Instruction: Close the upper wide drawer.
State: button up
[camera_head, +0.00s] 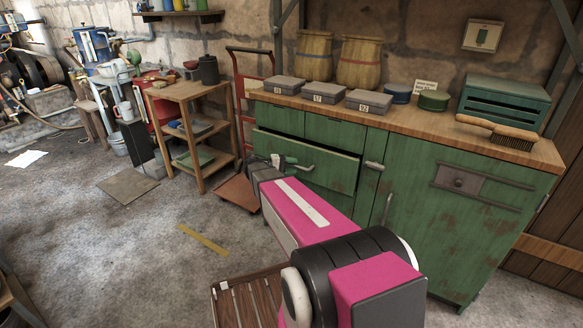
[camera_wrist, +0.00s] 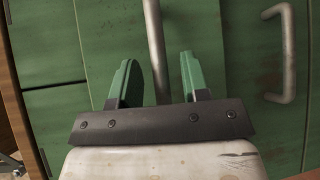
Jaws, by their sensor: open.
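The upper wide drawer (camera_head: 335,172) is in the green workbench cabinet, left of the tall door. It stands partly pulled out, with a dark gap showing above its front. My gripper (camera_head: 289,162) is at the drawer front, near its metal handle (camera_head: 304,168). In the wrist view my gripper (camera_wrist: 158,65) has two green fingers spread apart. A grey metal bar (camera_wrist: 154,40) runs between them, with space visible on both sides. I cannot tell whether either finger touches it. Part of the drawer front is hidden behind my arm.
A second metal handle (camera_wrist: 287,55) shows at right in the wrist view. The wooden worktop (camera_head: 400,113) carries grey boxes, sacks, tins and a brush (camera_head: 497,128). A wooden shelf stand (camera_head: 190,92) and red hand truck (camera_head: 240,190) stand left of the cabinet. Concrete floor before them is mostly clear.

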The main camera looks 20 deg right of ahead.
grip_shut()
jog(key=shift+w+d, duration=0.7)
jog(key=shift+d, duration=0.2)
jog(key=shift+w+d, duration=0.7)
jog(key=shift+d, duration=0.15)
grip_release()
jog(key=w+a+r, duration=0.1)
jog(key=a, duration=0.9)
jog(key=shift+w+a+r, duration=0.2)
jog(key=shift+a+r, duration=0.05)
